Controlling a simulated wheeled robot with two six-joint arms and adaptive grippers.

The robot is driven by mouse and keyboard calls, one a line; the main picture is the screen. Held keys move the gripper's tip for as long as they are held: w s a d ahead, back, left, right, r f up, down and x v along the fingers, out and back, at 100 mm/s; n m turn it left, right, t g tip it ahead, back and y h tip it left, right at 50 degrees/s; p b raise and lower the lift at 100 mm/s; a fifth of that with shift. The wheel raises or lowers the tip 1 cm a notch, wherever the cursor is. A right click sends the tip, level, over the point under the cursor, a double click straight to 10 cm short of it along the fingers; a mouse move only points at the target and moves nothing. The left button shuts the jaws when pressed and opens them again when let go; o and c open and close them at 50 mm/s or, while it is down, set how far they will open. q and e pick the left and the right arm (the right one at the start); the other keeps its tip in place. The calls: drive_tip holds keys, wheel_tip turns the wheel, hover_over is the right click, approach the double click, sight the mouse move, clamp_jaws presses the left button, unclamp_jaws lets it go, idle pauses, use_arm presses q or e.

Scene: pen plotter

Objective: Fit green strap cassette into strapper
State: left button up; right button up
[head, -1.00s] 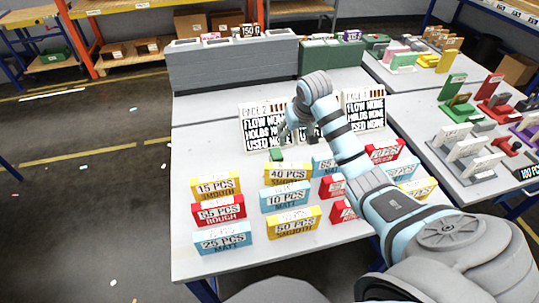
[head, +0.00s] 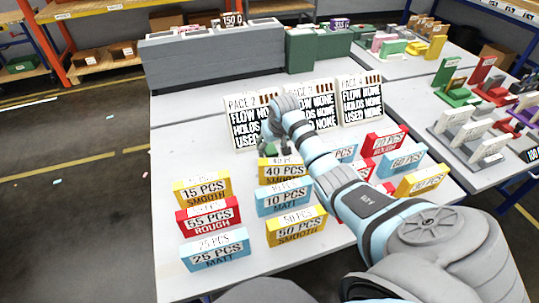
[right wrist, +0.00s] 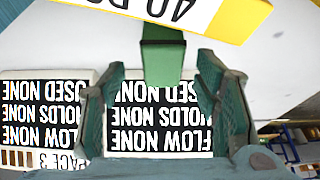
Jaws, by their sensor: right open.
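A small green block (right wrist: 163,62) stands between the open fingertips of my right gripper (right wrist: 166,95) in the right wrist view, with gaps on both sides. It may be the green strap cassette; I cannot be sure. In the head view my right gripper (head: 277,148) reaches down behind the yellow "40 PCS" box (head: 285,170), and hides most of the block. Other green pieces (head: 449,71) stand on the right-hand table. I cannot tell which thing is the strapper. My left gripper is not in view.
Three black-and-white sign boards (head: 359,102) stand behind my right gripper. Several yellow, red and blue labelled boxes (head: 215,250) stand in front and to the right. A grey bench block (head: 215,58) lines the back. The table's left part (head: 185,125) is clear.

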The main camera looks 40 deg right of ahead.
sight(270, 148)
drive_tip(key=b+x, duration=0.1)
drive_tip(key=x, duration=0.3)
drive_tip(key=shift+a, duration=0.15)
drive_tip(key=shift+r, duration=0.15)
clamp_jaws()
drive_tip(key=shift+r, duration=0.1)
